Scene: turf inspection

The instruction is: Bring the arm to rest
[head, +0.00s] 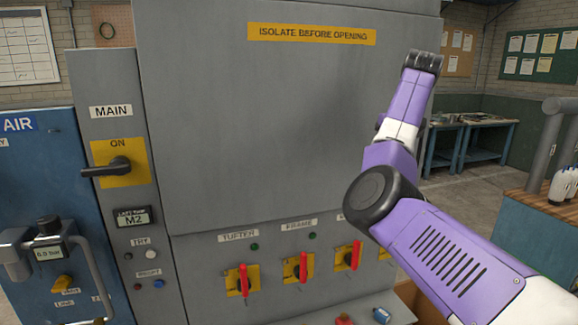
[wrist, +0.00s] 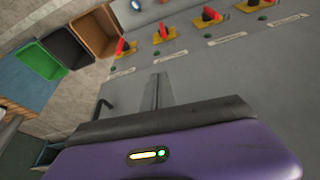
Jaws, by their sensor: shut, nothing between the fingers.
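My purple and white arm reaches up from the lower right in the head view. It is bent at a dark round joint. My gripper (head: 425,62) is at its raised end, in front of the right side of the grey cabinet (head: 300,130), and looks empty. In the wrist view the grey fingers (wrist: 157,76) lie together beyond the purple wrist housing, with nothing between them. I cannot tell the exact gap between the gripper and the cabinet.
The cabinet carries a black main switch (head: 120,166) at ON and a row of red-handled switches (head: 243,280), partly hidden by my arm. A blue air unit (head: 40,170) stands left. A workbench (head: 540,225) stands right. Open bins (wrist: 95,32) show in the wrist view.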

